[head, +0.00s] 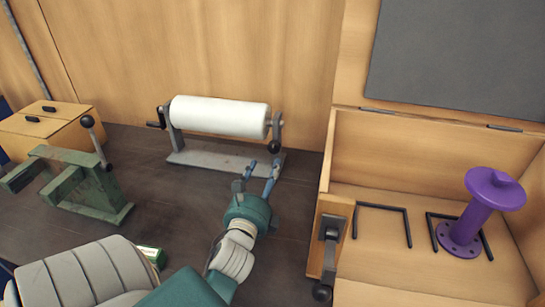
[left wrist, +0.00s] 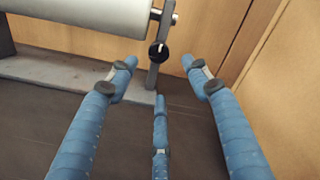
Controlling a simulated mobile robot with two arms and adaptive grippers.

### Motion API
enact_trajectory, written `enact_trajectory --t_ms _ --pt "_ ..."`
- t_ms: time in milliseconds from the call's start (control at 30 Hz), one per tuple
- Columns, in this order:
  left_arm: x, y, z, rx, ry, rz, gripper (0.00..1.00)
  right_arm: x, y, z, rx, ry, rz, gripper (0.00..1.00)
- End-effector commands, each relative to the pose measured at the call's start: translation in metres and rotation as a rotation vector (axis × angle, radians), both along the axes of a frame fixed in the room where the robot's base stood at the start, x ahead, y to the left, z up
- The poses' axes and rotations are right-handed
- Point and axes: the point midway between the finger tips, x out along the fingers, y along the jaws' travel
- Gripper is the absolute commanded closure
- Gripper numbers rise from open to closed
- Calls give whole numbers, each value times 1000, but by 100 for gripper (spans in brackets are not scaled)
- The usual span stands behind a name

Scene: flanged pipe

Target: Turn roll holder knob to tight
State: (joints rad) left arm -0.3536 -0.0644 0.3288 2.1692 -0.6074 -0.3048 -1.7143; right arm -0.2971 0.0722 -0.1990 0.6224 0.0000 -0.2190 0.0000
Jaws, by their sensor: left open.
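The roll holder (head: 205,163) stands on the dark floor against the wooden wall and carries a white roll (head: 220,115). Its black knob (head: 274,146) is on the right upright. In the left wrist view the knob (left wrist: 158,52) shows a pale line on its face, slightly tilted from upright; I cannot tell which setting this means. My left gripper (head: 262,168) has blue fingers and is open and empty, in front of the holder's right end. In the left wrist view its spread fingers (left wrist: 160,78) flank the knob, apart from it. My right gripper is not in view.
A wooden box (head: 350,195) with a latch (head: 328,246) stands close on the right, with a purple flanged pipe (head: 480,210) inside. A green clamp-like frame (head: 85,185) and a small wooden box (head: 42,117) are at left. Floor between frame and holder is clear.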

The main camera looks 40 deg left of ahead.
Motion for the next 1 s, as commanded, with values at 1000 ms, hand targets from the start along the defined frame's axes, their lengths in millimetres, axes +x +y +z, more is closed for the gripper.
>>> enact_trajectory --t_ms 1000 --pt "74 41 1 1 0 0 81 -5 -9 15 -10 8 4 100"
